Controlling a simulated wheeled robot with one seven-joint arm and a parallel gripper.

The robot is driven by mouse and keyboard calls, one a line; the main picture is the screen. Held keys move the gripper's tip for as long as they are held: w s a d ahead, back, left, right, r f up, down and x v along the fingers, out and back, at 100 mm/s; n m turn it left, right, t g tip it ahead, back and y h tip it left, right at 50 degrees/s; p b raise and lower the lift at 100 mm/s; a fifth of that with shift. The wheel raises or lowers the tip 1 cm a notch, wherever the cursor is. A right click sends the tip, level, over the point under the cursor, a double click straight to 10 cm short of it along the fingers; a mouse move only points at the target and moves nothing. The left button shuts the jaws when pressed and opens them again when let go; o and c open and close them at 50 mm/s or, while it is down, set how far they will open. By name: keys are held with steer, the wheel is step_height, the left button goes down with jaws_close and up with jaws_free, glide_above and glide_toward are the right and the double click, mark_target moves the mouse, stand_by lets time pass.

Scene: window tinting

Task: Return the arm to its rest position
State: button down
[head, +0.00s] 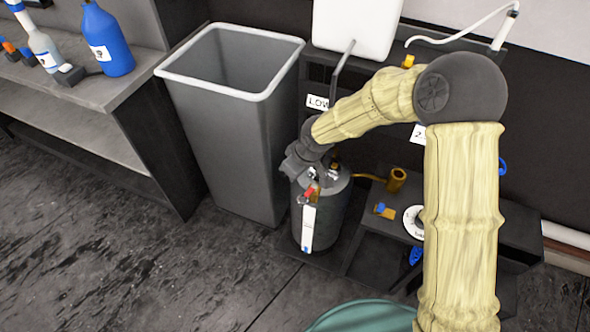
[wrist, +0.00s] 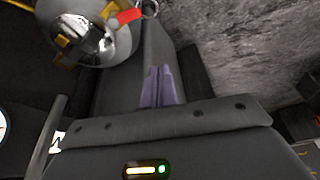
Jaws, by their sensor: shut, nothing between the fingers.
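My arm, in a cream sleeve, rises at the right of the head view, bends at a dark elbow and reaches left and down. My gripper (wrist: 159,72) shows in the wrist view as two purple fingers, shut together with nothing between them. In the head view my wrist hangs over the top of a dark pressure tank (head: 332,215), and the fingertips cannot be made out. In the wrist view a shiny metal fitting (wrist: 92,38) with a red part lies at the upper left, apart from the fingers.
A grey bin (head: 218,125) stands open left of the tank. A low dark bench (head: 455,205) with brass fittings and a white dial is at the right, partly behind my arm. A shelf with a blue bottle (head: 108,42) is at far left. The floor at lower left is clear.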

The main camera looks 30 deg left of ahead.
steer(key=w+d+r+m+t+h, duration=0.1)
steer(key=d+r+m, duration=0.2)
steer(key=d, duration=0.7)
steer(key=w+d+r+m+h, duration=0.1)
steer(key=w+d+r+m, duration=0.15)
steer(key=d, duration=0.75)
steer(key=s+d+r+m+h, duration=0.1)
steer(key=s+d+r+m, duration=0.15)
steer(key=d, duration=0.35)
steer(key=s+d+r+m, duration=0.2)
steer(key=s+d+m, duration=0.2)
steer(key=d, duration=0.3)
steer(key=s+d+r+m+h, duration=0.1)
steer(key=s+d+r+m, duration=0.15)
steer(key=d, duration=0.35)
step_height(320, 180, up, 16)
steer(key=s+p, duration=0.1)
steer(key=p, duration=1.6)
steer(key=shift+s+d+t, duration=0.2)
steer(key=shift+d+t, duration=0.1)
steer(key=shift+d, duration=0.1)
steer(key=shift+w+m, duration=0.15)
steer(key=shift+m, duration=0.1)
steer(key=shift+d, duration=0.15)
